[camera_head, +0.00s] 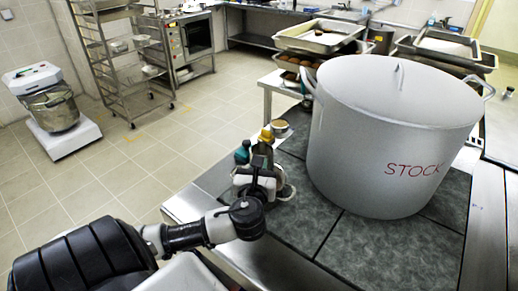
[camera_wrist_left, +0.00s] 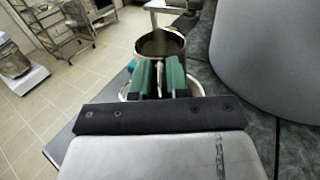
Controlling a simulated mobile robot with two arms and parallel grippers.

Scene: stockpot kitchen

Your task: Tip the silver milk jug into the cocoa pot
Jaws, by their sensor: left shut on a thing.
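My left gripper (camera_head: 262,160) is over the near left edge of the counter, left of the big stockpot. In the left wrist view its green fingers (camera_wrist_left: 160,78) are closed on a thin pale piece, which looks like the silver milk jug's handle (camera_wrist_left: 159,80). Just beyond the fingertips is a round vessel (camera_wrist_left: 160,43) with a pale rim and a brownish inside. I cannot tell whether it is the jug or the cocoa pot. A pale curved rim (camera_wrist_left: 195,88) shows below and beside the fingers, mostly hidden. My right gripper is not in view.
The large stockpot (camera_head: 385,140) marked STOCK fills the counter's right side, close to my gripper. A teal-topped item (camera_head: 242,153) and a yellow item (camera_head: 266,136) show by the gripper. Dark counter tiles (camera_head: 285,228) are clear in front. Trays (camera_head: 320,38) stand behind.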

